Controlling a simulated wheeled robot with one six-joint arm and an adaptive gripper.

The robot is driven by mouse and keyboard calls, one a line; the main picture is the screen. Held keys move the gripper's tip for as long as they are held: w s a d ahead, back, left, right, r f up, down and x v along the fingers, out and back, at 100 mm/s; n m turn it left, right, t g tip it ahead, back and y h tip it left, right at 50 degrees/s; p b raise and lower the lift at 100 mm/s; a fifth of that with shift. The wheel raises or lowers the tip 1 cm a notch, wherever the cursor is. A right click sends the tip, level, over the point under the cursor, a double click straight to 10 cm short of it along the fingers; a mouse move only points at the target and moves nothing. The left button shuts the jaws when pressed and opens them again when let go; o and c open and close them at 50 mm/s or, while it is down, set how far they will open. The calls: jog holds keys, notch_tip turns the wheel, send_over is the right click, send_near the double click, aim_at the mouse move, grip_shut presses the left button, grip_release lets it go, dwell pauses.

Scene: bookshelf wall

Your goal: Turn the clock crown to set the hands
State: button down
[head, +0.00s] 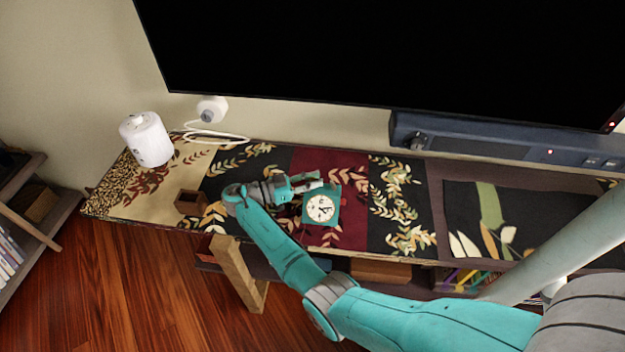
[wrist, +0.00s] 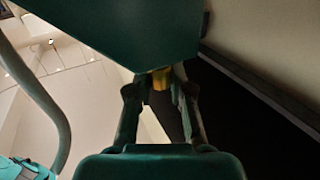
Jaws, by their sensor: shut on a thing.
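The clock (head: 320,208) is a small teal block with a round cream face and dark hands. It stands on the dark red part of the patterned runner. In the wrist view its teal body (wrist: 120,28) fills the upper middle. My gripper (head: 318,183) reaches in from the left to the clock's back upper edge. In the wrist view my gripper (wrist: 160,88) is shut on a small yellow-brass piece, the crown (wrist: 161,78), just under the clock body. The fingers partly hide the crown. In the head view the crown is hidden.
A small brown wooden box (head: 190,202) sits left of my gripper on the runner. A white cylinder (head: 147,138) stands at the far left. A white cable lies near the wall outlet (head: 211,109). A large black screen (head: 390,50) hangs behind. The runner right of the clock is clear.

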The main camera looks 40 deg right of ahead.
aim_at(313, 179)
jog(key=c, duration=1)
grip_release()
notch_tip(313, 179, up, 10)
